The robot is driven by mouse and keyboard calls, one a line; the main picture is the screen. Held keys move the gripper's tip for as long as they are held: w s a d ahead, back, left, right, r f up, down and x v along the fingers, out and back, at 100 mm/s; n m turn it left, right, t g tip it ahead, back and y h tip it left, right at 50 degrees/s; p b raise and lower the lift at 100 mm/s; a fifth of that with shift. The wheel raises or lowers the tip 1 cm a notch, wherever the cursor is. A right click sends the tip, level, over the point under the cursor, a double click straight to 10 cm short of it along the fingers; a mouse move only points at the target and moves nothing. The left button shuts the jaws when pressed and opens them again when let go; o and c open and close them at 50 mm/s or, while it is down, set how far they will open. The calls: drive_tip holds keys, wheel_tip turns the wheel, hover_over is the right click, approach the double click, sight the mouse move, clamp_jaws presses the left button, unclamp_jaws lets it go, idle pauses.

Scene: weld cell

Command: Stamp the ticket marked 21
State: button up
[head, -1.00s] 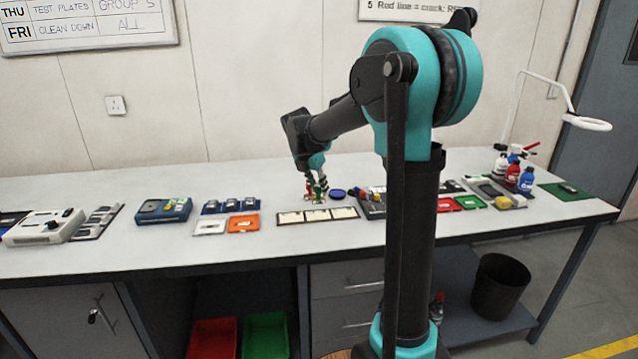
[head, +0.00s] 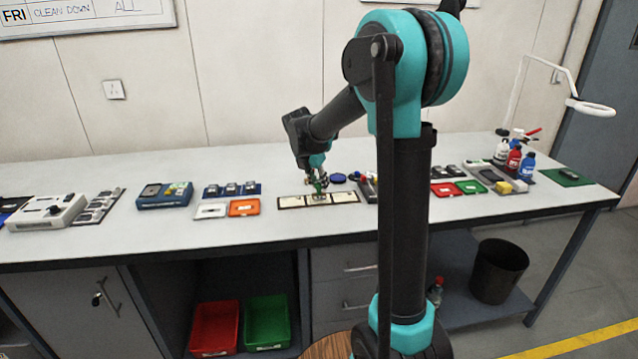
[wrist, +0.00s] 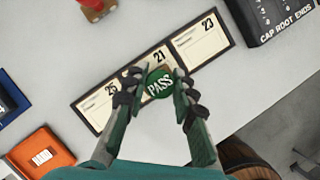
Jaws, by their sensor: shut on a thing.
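My gripper (wrist: 158,108) is shut on a green stamp (wrist: 159,84) with PASS on its top. The stamp is over the lower part of the middle ticket, marked 21 (wrist: 151,60), and hides some of it. I cannot tell whether the stamp touches the ticket. The ticket marked 25 (wrist: 100,103) is on the left of the dark strip and the ticket marked 23 (wrist: 199,44) on the right. In the head view my gripper (head: 319,184) is at the middle of the ticket strip (head: 290,202).
A red-handled stamp with a wooden base (wrist: 97,9) stands behind the strip. An orange tray (head: 244,207) is left of the strip, and a dark box (wrist: 272,18) is right. Bare bench lies in front.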

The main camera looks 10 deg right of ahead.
drive_tip(key=shift+f, duration=0.55)
idle(1.2)
drive_tip(key=shift+r, duration=3.5)
